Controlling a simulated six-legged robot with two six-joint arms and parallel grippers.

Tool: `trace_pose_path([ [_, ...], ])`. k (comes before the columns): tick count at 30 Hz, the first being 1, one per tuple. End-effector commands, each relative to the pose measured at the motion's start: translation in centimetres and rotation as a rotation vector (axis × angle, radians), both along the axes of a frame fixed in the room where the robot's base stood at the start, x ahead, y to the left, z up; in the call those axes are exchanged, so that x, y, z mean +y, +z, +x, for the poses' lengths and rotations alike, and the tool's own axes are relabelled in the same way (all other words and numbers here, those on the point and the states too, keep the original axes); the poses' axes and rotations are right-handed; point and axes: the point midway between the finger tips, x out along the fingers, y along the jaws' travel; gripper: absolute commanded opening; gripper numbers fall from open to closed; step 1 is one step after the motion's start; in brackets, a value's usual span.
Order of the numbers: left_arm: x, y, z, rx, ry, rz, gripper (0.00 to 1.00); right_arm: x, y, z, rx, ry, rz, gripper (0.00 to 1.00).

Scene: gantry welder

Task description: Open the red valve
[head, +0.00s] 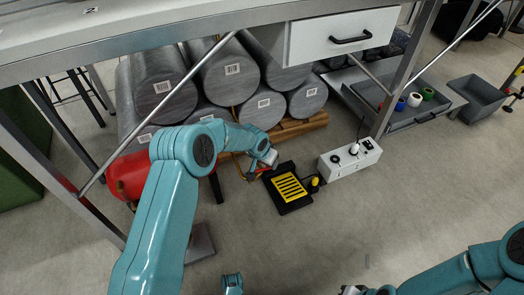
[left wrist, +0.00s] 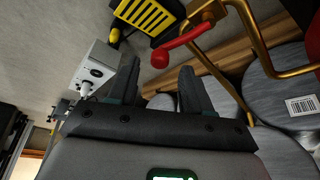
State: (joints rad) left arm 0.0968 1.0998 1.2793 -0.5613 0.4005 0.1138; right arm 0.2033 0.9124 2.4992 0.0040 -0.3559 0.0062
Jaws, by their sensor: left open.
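The red valve handle (left wrist: 186,42) shows in the left wrist view as a curved red lever on a brass pipe (left wrist: 255,50). It lies just beyond my left gripper's fingertips, towards the right finger, apart from them. My left gripper (left wrist: 157,82) is open, with nothing between its fingers. In the head view my left gripper (head: 257,172) is low by the wooden pallet, and the handle is largely hidden around it. My right gripper (head: 363,290) is only partly in view at the bottom edge, and its jaws cannot be made out.
A black and yellow foot pedal (head: 289,188) and a white socket box (head: 349,160) stand on the floor to the right. Grey cylinders (head: 230,70) lie stacked on the pallet (head: 300,124) behind. A red tank (head: 128,174) is at left. A table with a drawer (head: 342,36) overhangs.

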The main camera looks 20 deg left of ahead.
Motion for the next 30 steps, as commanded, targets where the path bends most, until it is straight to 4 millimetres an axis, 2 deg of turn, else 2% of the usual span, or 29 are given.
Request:
trace_pose_path([
  [1, 0.1, 2.0, -0.4, -0.002, -0.001, 0.001, 0.49, 0.1, 1.0, -0.2, 0.005, 0.003, 0.001, 0.00],
  [6, 0.5, 6.3, -2.2, -0.002, -0.001, 0.001, 0.49, 0.4, 2.5, -0.4, 0.009, 0.016, 0.003, 0.00],
  [12, 0.9, 10.4, -4.0, -0.002, 0.000, 0.001, 0.49, 0.7, 3.6, -0.8, 0.015, 0.028, 0.005, 0.00],
  [15, 1.0, 11.7, -4.6, -0.002, 0.000, 0.001, 0.49, 0.8, 3.9, -0.9, 0.016, 0.032, 0.007, 0.00],
  [20, 1.1, 12.6, -5.1, 0.000, 0.000, 0.001, 0.49, 0.9, 4.1, -0.9, 0.017, 0.035, 0.007, 0.00],
  [30, 1.1, 12.7, -5.1, 0.000, 0.000, 0.001, 0.49, 0.9, 4.1, -0.9, 0.017, 0.035, 0.007, 0.00],
])
